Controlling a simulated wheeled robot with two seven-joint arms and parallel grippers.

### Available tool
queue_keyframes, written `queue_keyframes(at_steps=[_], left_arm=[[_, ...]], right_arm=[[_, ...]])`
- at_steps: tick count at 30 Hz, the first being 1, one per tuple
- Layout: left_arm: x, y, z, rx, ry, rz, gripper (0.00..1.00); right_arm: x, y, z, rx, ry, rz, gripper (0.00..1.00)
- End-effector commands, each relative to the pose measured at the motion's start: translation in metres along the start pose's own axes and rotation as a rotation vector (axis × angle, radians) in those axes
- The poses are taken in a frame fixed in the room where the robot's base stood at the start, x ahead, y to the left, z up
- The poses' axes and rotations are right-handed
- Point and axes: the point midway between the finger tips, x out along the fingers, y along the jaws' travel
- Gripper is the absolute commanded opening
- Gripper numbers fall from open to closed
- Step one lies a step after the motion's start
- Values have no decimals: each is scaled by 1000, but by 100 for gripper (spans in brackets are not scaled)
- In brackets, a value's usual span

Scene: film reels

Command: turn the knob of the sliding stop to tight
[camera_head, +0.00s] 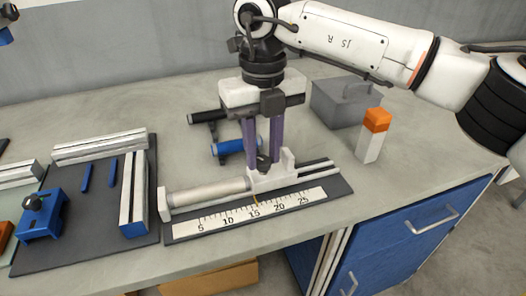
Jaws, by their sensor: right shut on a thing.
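My right gripper (263,163) reaches down from above with its two purple fingers. It is shut on the small dark knob (263,168) of the sliding stop. The sliding stop (288,163) is a pale block on a rail, standing against the right end of a light grey cylinder (207,193). A white ruler (235,215) marked 5 to 25 runs along the front, with a yellow pointer (257,202) near 15. The fingers hide part of the knob, and I cannot tell how far it is turned.
A blue roll (229,149) and a black roll (205,117) lie behind the rail. An orange-topped white block (372,135) and a grey box (340,105) stand at right. A dark board (75,250) with aluminium profiles and a blue clamp (42,212) is at left.

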Motion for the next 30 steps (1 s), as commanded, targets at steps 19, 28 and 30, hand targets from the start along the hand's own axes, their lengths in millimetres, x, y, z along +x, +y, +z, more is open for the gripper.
queue_keyframes(at_steps=[19,28,30], left_arm=[[7,1,7,-3,1,4,19],[7,1,12,-4,-5,5,19],[7,1,12,-3,-6,5,19]], right_arm=[[-1,0,1,547,-5,2,5],[-2,0,1,665,-5,2,5],[-2,0,1,678,-5,2,5]])
